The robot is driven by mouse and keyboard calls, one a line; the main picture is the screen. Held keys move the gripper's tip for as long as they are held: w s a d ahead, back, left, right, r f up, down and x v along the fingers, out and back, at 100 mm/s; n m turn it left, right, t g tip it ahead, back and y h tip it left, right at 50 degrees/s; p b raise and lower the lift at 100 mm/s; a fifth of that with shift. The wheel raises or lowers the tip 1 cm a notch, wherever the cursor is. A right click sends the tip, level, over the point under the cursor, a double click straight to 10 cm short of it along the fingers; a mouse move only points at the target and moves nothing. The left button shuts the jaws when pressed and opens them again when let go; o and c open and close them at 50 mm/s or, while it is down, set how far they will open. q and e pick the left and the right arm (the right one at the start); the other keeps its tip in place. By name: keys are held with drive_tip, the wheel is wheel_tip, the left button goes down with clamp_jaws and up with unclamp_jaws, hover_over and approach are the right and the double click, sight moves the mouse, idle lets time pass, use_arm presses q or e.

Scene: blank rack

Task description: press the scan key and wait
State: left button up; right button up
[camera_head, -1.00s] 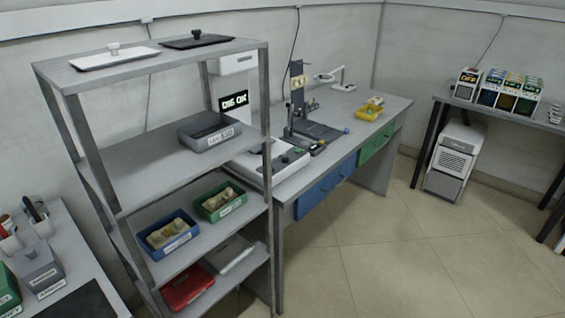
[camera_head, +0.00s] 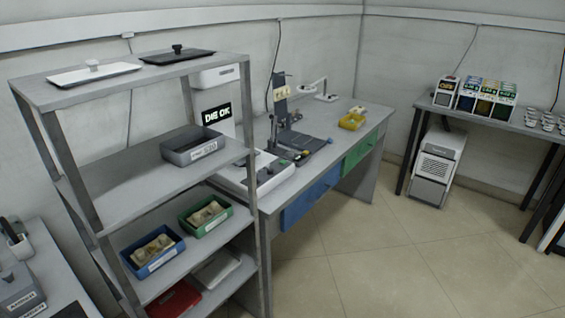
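A white bench device (camera_head: 232,178) stands on the grey workbench (camera_head: 350,108), partly hidden behind the shelf rack's post. It has a dark panel and a small green spot on top; I cannot tell which part is the scan key. Behind it a black display (camera_head: 216,114) reads "DIE OK" in white letters. Neither of my grippers is in view.
A grey shelf rack (camera_head: 140,192) stands in front with a grey bin (camera_head: 192,146), a blue bin (camera_head: 152,254) and a green bin (camera_head: 206,215). A side table (camera_head: 480,118) with coloured boxes is at right. The tiled floor (camera_head: 400,255) is clear.

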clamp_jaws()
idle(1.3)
